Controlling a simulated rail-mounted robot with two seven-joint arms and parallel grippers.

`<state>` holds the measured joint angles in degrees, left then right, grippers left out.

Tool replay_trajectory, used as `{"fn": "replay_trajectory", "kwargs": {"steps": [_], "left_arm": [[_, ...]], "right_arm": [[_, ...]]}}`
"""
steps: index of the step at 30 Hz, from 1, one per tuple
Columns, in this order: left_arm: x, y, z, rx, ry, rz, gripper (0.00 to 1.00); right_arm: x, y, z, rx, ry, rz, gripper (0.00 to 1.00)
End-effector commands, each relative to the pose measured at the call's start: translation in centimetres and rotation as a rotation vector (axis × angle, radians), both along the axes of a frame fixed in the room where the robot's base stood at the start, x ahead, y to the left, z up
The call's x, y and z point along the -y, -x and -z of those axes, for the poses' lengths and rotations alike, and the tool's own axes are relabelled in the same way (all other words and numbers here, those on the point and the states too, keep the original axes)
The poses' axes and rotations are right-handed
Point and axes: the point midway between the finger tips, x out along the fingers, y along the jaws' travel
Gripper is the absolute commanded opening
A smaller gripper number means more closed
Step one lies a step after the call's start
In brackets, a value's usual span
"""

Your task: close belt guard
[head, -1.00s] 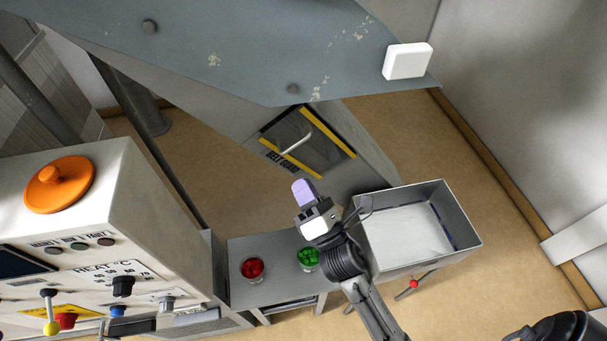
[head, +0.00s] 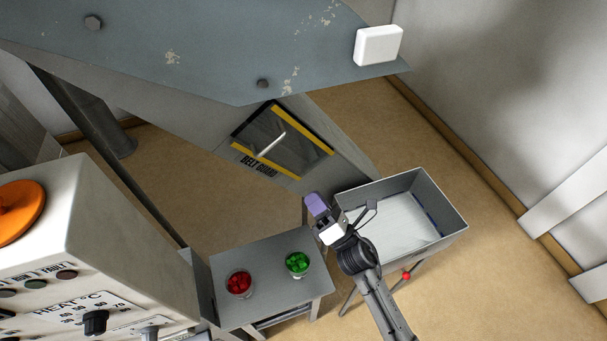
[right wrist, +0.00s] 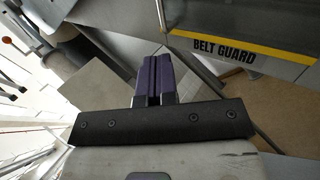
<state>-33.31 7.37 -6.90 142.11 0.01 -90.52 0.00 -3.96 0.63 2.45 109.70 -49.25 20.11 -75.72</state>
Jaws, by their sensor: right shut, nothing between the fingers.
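The belt guard (head: 283,142) is a dark, see-through panel with yellow strips along two edges and a pale bar handle (head: 268,146). It is on the sloping grey machine side, above a "BELT GUARD" label. Its lower yellow strip and label also show at the top right of the right wrist view (right wrist: 250,46). I cannot tell how far the panel stands from its frame. My right gripper (head: 313,199) is below and right of the guard, apart from it. Its purple fingers are shut and empty, side by side in the right wrist view (right wrist: 154,78). My left gripper is out of view.
An open metal bin (head: 455,205) is behind my right arm. A blue-grey hood (head: 215,45) hangs above; a control box (head: 120,240) stands left.

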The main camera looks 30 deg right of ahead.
Motion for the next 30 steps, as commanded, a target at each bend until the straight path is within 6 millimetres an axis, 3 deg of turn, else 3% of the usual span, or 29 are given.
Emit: {"fn": "replay_trajectory", "kwargs": {"steps": [18, 30], "left_arm": [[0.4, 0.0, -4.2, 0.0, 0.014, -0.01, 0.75], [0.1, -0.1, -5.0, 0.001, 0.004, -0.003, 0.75]], "right_arm": [[-2.4, -9.0, -5.4, 0.001, -0.002, 0.002, 0.0], [-3.0, -11.3, -6.3, 0.0, -0.001, 0.002, 0.0]]}}
